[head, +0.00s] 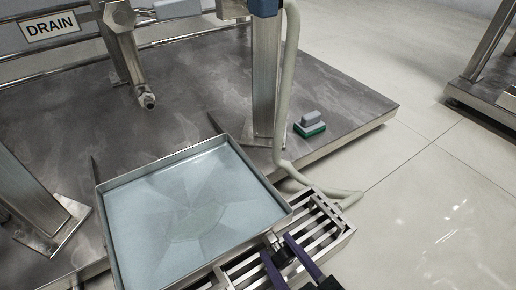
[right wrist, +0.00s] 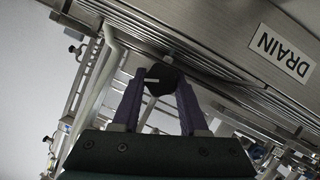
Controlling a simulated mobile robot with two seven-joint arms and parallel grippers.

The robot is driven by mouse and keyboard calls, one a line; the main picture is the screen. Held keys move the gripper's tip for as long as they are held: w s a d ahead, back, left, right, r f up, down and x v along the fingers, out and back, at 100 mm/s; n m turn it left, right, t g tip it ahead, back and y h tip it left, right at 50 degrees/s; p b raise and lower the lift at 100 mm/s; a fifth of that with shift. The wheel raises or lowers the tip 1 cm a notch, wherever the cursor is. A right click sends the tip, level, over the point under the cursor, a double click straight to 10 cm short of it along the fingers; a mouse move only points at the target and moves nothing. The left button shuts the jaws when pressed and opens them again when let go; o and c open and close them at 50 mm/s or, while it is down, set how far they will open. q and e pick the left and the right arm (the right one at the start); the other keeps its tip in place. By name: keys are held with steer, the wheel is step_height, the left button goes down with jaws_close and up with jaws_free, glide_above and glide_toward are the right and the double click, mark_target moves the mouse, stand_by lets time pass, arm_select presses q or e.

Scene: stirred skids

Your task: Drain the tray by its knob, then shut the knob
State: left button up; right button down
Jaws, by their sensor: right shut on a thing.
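The square metal tray (head: 103,225) lies at the lower middle of the head view. Pale bluish, clear liquid (head: 200,190) seems to cover its floor; its depth is hard to tell. The dark knob (head: 284,258) is at the tray's near right side, partly hidden by my fingers. My right gripper (head: 277,246) has its two purple fingers on either side of it. In the right wrist view the black knob (right wrist: 160,84), with a pale mark on its face, is held between the fingers of the right gripper (right wrist: 160,76). My left gripper is not in view.
A slatted metal grate (head: 325,225) lies beside and under the tray's right side. A pale hose (head: 284,90) runs down to it. A green and grey scrubber (head: 310,124) sits on the steel platform (head: 355,95). A DRAIN sign (head: 50,27) hangs at the back left.

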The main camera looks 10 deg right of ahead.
steer(key=shift+f+n+h, duration=0.1)
steer(key=shift+n+h, duration=0.3)
steer(key=shift+n, duration=0.4)
steer(key=shift+t, duration=0.4)
steer(key=shift+c, duration=2.2)
jaws_free()
steer(key=shift+s, duration=0.15)
steer(key=shift+s+r+p, duration=0.3)
steer(key=p+v, duration=0.3)
steer(key=v, duration=0.6)
